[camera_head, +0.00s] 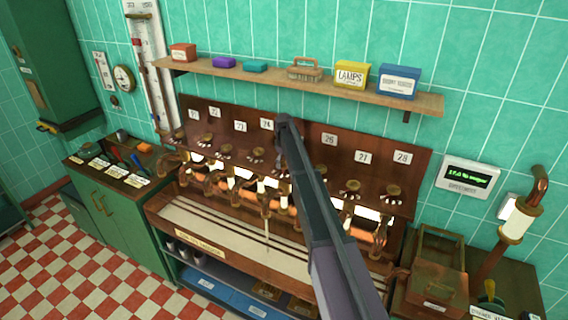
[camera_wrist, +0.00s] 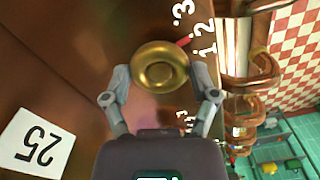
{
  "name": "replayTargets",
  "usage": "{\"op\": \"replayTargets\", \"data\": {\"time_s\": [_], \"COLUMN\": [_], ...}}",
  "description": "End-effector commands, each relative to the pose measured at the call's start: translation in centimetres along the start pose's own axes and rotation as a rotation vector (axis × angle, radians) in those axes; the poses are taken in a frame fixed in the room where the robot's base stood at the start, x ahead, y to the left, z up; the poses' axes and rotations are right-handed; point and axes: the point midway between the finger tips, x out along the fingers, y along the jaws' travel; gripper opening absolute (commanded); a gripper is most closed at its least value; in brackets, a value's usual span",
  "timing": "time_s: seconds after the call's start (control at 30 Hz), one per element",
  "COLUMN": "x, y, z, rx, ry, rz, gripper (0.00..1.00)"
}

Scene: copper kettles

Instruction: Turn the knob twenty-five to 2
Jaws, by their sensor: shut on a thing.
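The round brass knob (camera_wrist: 160,62) sits on the brown panel in the wrist view, with the card marked 25 (camera_wrist: 38,143) upside down at lower left. My gripper (camera_wrist: 161,76) is shut on the knob, one finger on each side. A red pointer mark (camera_wrist: 184,41) shows at the knob's upper right, towards the white figure 2 (camera_wrist: 204,28). A figure 3 (camera_wrist: 183,12) is above it. Smaller white marks below right are partly hidden by the right finger. In the head view my arm hides knob 25 and its card.
Neighbouring knobs stand under cards 24 (camera_head: 267,124) and 26 (camera_head: 330,140) in the head view. Copper kettles (camera_head: 216,183) line the bench below. A wooden shelf (camera_head: 420,100) with boxes runs above. A green-lit display (camera_head: 468,177) hangs at right.

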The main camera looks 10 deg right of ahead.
Motion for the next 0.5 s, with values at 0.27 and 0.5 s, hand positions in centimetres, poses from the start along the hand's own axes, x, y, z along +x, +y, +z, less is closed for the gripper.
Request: {"op": "replayTargets", "data": {"time_s": [0.27,0.5], "x": [0.02,0.01], "y": [-0.03,0.01], "z": [0.07,0.05], "rx": [0.001,0.002], "ry": [-0.001,-0.001], "rz": [-0.001,0.000], "gripper": [1.00,1.00]}}
